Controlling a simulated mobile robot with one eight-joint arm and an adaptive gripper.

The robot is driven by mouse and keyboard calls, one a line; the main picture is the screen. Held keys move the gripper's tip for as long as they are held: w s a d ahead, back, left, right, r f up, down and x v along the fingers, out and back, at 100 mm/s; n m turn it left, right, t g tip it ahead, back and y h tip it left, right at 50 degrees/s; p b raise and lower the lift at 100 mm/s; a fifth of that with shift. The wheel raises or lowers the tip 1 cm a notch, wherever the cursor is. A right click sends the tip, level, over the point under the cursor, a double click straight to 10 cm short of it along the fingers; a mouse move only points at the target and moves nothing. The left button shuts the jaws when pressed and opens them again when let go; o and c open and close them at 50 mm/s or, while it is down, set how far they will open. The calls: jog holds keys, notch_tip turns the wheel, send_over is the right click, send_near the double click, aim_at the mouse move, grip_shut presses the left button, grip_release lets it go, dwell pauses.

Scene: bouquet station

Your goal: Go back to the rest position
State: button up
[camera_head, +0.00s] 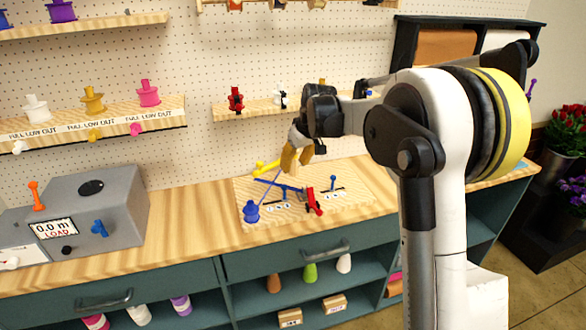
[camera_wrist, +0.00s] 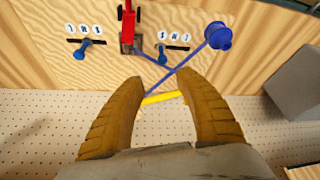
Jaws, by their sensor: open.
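My gripper (camera_head: 297,158) hangs over the wooden board (camera_head: 350,205) on the counter, its yellow-brown fingers pointing down. In the wrist view the two fingers (camera_wrist: 162,78) are spread apart with nothing held between them. A blue spool (camera_head: 251,211) stands at the board's left side, with a blue band running from it across the board; the spool also shows in the wrist view (camera_wrist: 218,36). A red lever (camera_head: 313,201) stands on the board to the right of the spool. A yellow bar (camera_head: 265,167) lies behind, partly hidden by the fingers in the wrist view.
A grey box (camera_head: 97,210) with a load display stands on the counter at left. Shelves with coloured spools (camera_head: 92,99) hang on the pegboard behind. A shelf (camera_head: 262,109) is close behind my gripper. Red flowers (camera_head: 569,130) stand at far right. Bare counter (camera_head: 195,215) lies between box and board.

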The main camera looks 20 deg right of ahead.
dwell(0.3)
jog(key=s+a+r+m+t+h+b, duration=0.1)
jog(key=s+a+r, duration=0.15)
jog(key=s, duration=0.75)
jog(key=s+a+r+m+b, duration=0.1)
jog(key=s+r, duration=0.3)
jog(key=s, duration=0.6)
jog(key=s+f+t, duration=0.1)
jog(key=s+f, duration=0.2)
jog(key=s, duration=0.5)
jog(key=s+a+f+m+t+b, duration=0.1)
jog(key=s+f, duration=0.3)
jog(key=s, duration=0.5)
jog(key=shift+s+a+m+b, duration=0.3)
